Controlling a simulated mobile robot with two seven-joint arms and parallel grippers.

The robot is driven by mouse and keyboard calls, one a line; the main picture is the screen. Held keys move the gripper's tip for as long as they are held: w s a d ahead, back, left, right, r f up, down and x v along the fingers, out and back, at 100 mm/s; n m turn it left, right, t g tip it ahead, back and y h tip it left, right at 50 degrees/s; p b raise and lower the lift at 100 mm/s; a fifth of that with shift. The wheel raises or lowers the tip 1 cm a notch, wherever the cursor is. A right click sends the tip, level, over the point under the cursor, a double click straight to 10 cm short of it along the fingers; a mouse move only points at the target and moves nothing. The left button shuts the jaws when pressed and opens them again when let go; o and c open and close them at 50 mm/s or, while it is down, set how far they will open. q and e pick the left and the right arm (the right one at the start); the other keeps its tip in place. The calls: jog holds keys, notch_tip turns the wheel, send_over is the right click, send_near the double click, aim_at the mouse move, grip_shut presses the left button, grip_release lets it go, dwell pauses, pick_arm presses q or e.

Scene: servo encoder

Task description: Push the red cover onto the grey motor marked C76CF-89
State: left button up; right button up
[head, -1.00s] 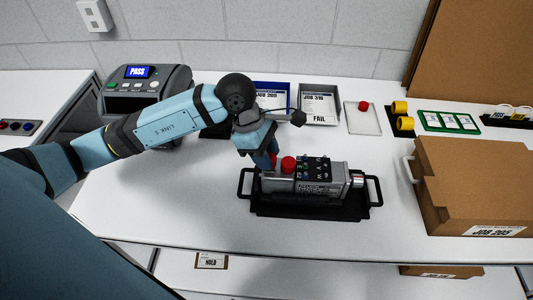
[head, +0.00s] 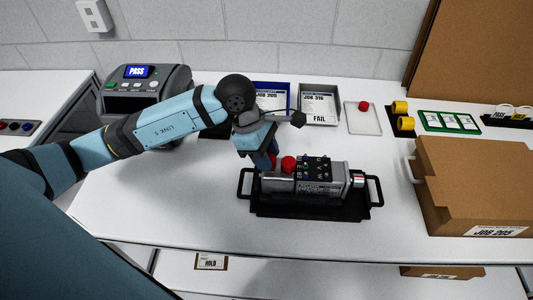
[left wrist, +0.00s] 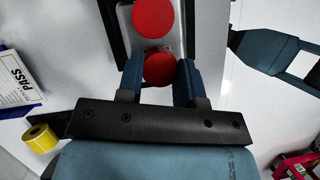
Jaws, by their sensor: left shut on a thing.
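A grey motor (head: 320,186) lies along a black tray (head: 310,211) in the head view, with a dark block of terminals on top. Its marking is too small to read. A round red cap (head: 288,162) sits upright on its left part; it shows at the top of the left wrist view (left wrist: 152,18). My left gripper (head: 265,161) is shut on a second red cover (left wrist: 160,68) at the motor's left end. In the head view the fingers mostly hide this cover, and I cannot tell how far it sits on the motor. My right gripper is not in the head view.
The tray has black handles at both ends. A cardboard box (head: 472,185) stands to the right. Behind are a blue bin (head: 272,86), a FAIL bin (head: 320,119), a clear plate (head: 363,122) with a red piece, and a PASS device (head: 145,90). The table is clear front left.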

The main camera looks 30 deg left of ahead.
pick_arm(q)
jog(key=shift+f+b, duration=0.4)
jog(key=shift+b, duration=0.05)
dwell(0.3)
jog(key=o, duration=1)
jog(key=shift+c, duration=0.2)
jog(key=b+v, duration=0.1)
jog(key=v, duration=1.2)
jog(key=shift+a+r, duration=0.2)
jog(key=shift+r, duration=0.2)
